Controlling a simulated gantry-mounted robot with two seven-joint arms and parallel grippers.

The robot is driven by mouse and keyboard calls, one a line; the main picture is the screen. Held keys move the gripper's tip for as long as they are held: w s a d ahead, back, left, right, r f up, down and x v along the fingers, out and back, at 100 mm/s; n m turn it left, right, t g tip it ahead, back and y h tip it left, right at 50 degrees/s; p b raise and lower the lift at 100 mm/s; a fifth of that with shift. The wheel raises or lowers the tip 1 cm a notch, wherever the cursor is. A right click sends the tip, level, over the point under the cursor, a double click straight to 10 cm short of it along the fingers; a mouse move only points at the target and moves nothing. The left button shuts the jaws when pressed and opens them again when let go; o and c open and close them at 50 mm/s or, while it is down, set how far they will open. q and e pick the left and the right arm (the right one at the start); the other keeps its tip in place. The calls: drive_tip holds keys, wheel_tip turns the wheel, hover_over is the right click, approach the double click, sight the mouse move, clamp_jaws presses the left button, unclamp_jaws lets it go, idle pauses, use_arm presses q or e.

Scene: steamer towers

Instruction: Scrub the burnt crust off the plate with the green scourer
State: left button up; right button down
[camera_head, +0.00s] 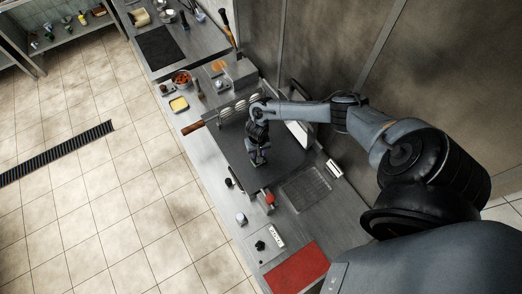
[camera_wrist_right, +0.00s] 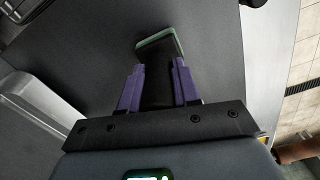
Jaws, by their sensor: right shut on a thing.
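The plate (camera_head: 236,158) looks like a wide, flat dark-grey griddle surface set in the steel counter. It also fills the middle of the right wrist view (camera_wrist_right: 100,50). I cannot make out a crust on it. My right gripper (camera_head: 259,158) is over the plate, pointing down. In the right wrist view its purple fingers (camera_wrist_right: 156,80) are shut on a dark block edged in green, the green scourer (camera_wrist_right: 154,38). I cannot tell whether the scourer touches the plate. The scourer is mostly hidden in the head view. My left gripper is not in view.
A red board (camera_head: 298,268) lies at the counter's near end. A dark grate (camera_head: 306,187) sits right of the plate. A steel wall rises behind.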

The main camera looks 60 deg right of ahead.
drive_tip(key=shift+r, duration=0.2)
idle(0.3)
drive_tip(key=shift+r, duration=0.6)
drive_tip(key=shift+r, duration=0.1)
drive_tip(key=shift+r, duration=2.35)
drive_tip(key=shift+r, duration=0.1)
